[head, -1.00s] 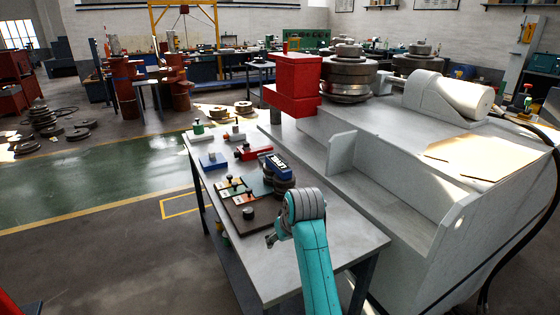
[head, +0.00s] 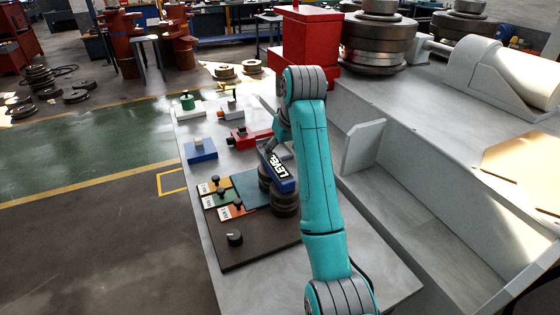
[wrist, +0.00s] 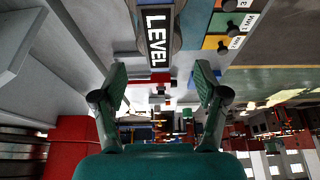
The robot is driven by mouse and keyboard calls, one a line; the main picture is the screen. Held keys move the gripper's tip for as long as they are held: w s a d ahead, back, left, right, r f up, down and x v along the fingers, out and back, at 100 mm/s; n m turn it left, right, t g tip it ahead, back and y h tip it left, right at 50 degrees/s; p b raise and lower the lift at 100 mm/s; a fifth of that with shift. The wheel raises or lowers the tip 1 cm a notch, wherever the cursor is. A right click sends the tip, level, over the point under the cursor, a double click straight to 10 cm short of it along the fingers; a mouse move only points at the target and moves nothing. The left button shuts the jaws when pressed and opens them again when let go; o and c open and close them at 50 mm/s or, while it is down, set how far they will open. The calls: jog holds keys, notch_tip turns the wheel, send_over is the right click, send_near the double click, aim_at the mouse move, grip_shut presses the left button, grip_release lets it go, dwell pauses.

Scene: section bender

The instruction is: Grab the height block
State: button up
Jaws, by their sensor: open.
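No object is labelled as the height block, so I cannot tell for certain which one it is. A blue block (head: 201,151) with a small grey piece on top lies on the table's left side. A dark blue block marked LEVEL (head: 279,172) rests on dark round pieces; it also shows in the wrist view (wrist: 158,35). My gripper (wrist: 160,85) is open and empty, with the LEVEL block beyond its fingertips. In the head view my gripper (head: 277,138) is partly hidden by my arm, close behind the LEVEL block.
A dark board (head: 232,257) holds a black knob and coloured labelled plates. A red tool (head: 250,137) and small green-topped fixture (head: 187,102) stand farther back. The grey machine (head: 362,146) bounds the right side, with a red housing (head: 303,45) behind. Bare tabletop shows at the front.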

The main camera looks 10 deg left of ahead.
aim_at(277, 166)
jog(key=x, duration=0.5)
jog(key=shift+w+x, duration=0.15)
jog(key=shift+x, duration=1.2)
jog(key=shift+w+x, duration=0.1)
jog(key=shift+x, duration=1.25)
jog(key=shift+r, duration=0.1)
grip_shut()
